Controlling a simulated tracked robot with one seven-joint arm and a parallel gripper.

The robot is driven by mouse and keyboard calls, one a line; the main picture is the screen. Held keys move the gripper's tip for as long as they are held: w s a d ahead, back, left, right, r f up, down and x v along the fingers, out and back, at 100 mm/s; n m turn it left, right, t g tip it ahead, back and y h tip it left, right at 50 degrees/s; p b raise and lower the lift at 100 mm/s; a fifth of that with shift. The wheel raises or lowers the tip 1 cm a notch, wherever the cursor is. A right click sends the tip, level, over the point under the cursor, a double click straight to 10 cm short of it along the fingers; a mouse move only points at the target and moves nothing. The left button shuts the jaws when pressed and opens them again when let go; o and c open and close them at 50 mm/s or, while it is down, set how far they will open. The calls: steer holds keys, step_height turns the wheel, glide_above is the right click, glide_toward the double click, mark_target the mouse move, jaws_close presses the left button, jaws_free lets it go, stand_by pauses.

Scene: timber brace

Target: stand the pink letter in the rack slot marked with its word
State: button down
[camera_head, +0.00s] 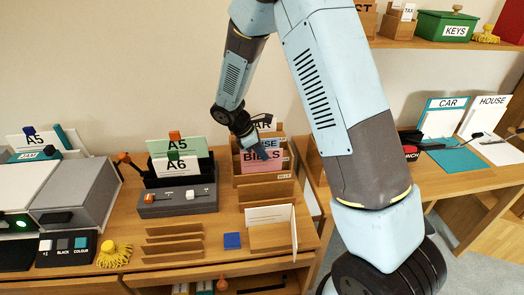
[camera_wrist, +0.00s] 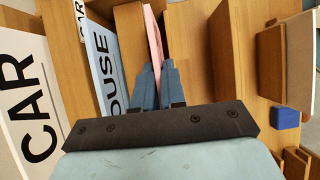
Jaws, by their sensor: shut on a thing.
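The pink letter (camera_head: 277,161), printed BILLS, is upright at the front of the wooden rack (camera_head: 262,180). Its lower edge meets the front board, whose small label (camera_head: 284,176) reads BILLS; whether it rests on the slot floor cannot be told. My gripper (camera_head: 262,152) comes from above left and is shut on the letter's top edge, partly covering it. In the wrist view the pink letter (camera_wrist: 152,32) shows edge-on between my fingertips (camera_wrist: 157,72). Behind it stand a blue HOUSE letter (camera_wrist: 100,50) and a CAR letter (camera_wrist: 28,95).
Low wooden dividers (camera_head: 174,243) and a blue block (camera_head: 232,241) lie in front of the rack. A grey stand with A5 and A6 cards (camera_head: 176,165) is to its left. My arm hides part of the right side.

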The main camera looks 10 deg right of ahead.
steer(key=shift+f, duration=0.3)
steer(key=c, duration=1.7)
jaws_free()
steer(key=shift+f, duration=0.1)
steer(key=o, duration=0.6)
steer(key=c, duration=0.3)
steer(key=shift+o, duration=0.6)
steer(key=shift+w+r, duration=0.1)
steer(key=shift+r, duration=0.1)
